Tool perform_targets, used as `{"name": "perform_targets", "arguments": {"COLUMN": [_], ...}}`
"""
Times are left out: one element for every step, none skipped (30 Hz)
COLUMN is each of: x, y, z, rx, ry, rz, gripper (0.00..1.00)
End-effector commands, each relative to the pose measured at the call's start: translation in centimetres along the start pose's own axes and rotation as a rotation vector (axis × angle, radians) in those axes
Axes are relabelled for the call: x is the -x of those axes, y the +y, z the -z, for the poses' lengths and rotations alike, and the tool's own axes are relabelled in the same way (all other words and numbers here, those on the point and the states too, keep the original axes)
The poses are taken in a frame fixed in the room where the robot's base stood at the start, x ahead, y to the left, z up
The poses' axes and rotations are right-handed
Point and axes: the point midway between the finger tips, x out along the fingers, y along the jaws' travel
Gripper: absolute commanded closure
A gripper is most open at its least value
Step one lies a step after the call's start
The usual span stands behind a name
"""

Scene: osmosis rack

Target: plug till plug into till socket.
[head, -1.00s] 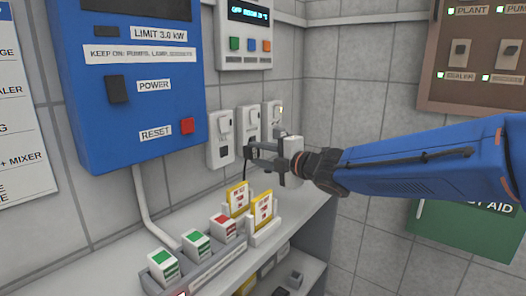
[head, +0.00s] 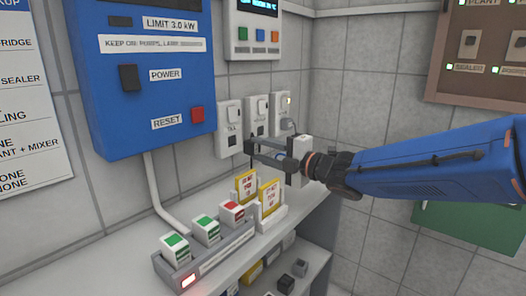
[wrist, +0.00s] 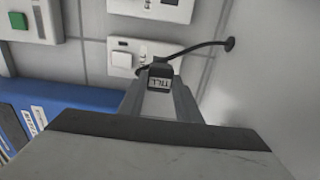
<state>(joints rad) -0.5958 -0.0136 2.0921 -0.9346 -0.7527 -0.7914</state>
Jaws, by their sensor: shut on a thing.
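My gripper (head: 252,150) is shut on a small dark plug (wrist: 160,80) labelled TILL in the wrist view. A black cable runs from the plug to a round wall outlet at right in that view. Just beyond the plug is a white wall socket (wrist: 123,60) with a switch; the plug hides part of it, and I cannot tell whether they touch. In the head view the leftmost white socket (head: 229,128) is behind and left of my gripper. No socket label is readable as TILL.
A blue LIMIT 3.0 kW box (head: 150,95) hangs at left. Below, a shelf holds a grey rack (head: 205,262) of coloured blocks and yellow-framed cards (head: 269,198).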

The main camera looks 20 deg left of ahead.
Motion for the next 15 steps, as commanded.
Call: {"name": "perform_targets", "arguments": {"x": [-0.3,-0.5,-0.7,-0.9,-1.1,-1.4,-1.6,-1.9,-2.2,-2.4,-2.7,-3.0,-3.3,-3.5,-3.8], "y": [0.0,0.0,0.0,0.0,0.0,0.0,0.0,0.0,0.0,0.0,0.0,0.0,0.0,0.0,0.0], "z": [0.0,0.0,0.0,0.0,0.0,0.0,0.0,0.1,0.1,0.1,0.0,0.0,0.0,0.0,0.0], "rx": [0.000,0.000,0.000,0.000,0.000,0.000,0.000,0.000,0.000,0.000,0.000,-0.001,-0.001,-0.001,-0.001], "ry": [0.001,0.001,0.001,0.001,0.001,0.001,0.001,0.001,0.001,0.001,0.001,0.001,0.001,0.001,0.001], "rz": [0.000,0.000,0.000,0.000,0.000,0.000,0.000,0.001,0.000,0.000,0.000,0.000,0.000,0.000,0.000], "gripper": [0.89,0.89,0.89,0.89,0.89,0.89,0.89,0.89,0.89,0.89,0.89,0.89,0.89,0.89,0.89]}}
